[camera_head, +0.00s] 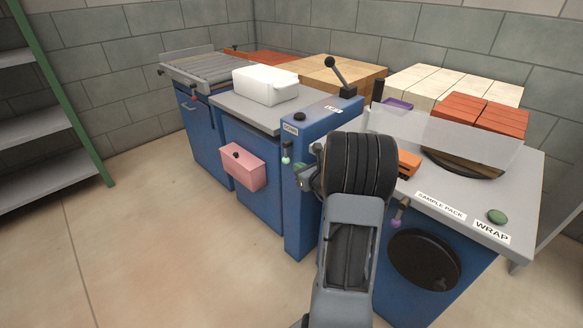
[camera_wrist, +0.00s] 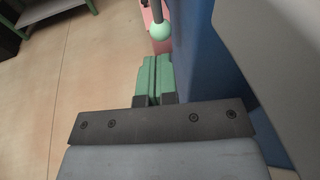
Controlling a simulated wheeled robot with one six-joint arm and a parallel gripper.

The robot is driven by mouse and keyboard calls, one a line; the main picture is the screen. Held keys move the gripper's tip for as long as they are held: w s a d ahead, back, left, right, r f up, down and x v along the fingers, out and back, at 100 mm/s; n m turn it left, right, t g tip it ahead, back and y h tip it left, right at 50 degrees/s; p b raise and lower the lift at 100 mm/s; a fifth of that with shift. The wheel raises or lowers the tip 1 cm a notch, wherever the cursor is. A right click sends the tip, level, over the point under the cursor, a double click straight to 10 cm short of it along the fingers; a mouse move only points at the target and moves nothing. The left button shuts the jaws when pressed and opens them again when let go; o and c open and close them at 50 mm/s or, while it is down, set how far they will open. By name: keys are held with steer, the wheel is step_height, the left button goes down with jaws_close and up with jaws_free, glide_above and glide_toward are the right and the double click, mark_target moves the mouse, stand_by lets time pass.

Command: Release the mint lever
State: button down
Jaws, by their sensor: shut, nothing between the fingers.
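The mint lever (camera_head: 286,159) hangs on the blue post's front face in the head view, a short dark rod with a pale mint ball at its lower end. In the wrist view its mint ball (camera_wrist: 160,31) shows at the top, just beyond the fingertips, with the rod rising out of frame. My gripper (camera_wrist: 153,60) has its green fingers pressed together and empty. A gap seems to lie between the tips and the ball. In the head view the fingers are mostly hidden by my arm.
A pink box (camera_head: 236,165) is fixed left of the lever. A purple-tipped lever (camera_head: 397,213) hangs on the wrap table's front, right of my arm. The blue post (camera_head: 302,205) stands close beside my gripper. A green-framed shelf (camera_head: 45,150) stands far left. The floor in front is clear.

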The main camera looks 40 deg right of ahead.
mark_target(287, 163)
steer(key=shift+w+f+b, duration=0.25)
steer(key=shift+w, duration=0.95)
steer(key=shift+w+f+b, duration=0.2)
steer(key=shift+w+b, duration=0.05)
steer(key=shift+w, duration=0.95)
steer(key=shift+f, duration=0.1)
steer(key=shift+w+f+b, duration=0.2)
steer(key=shift+f+b, duration=0.05)
steer(key=shift+b, duration=0.25)
steer(key=shift+w+a+b, duration=0.1)
steer(key=shift+w+b, duration=0.4)
steer(key=shift+w, duration=0.1)
steer(key=shift+f, duration=0.1)
steer(key=shift+s, duration=0.25)
steer(key=s+f+p, duration=0.1)
steer(key=s, duration=1.2)
steer(key=shift+s, duration=0.25)
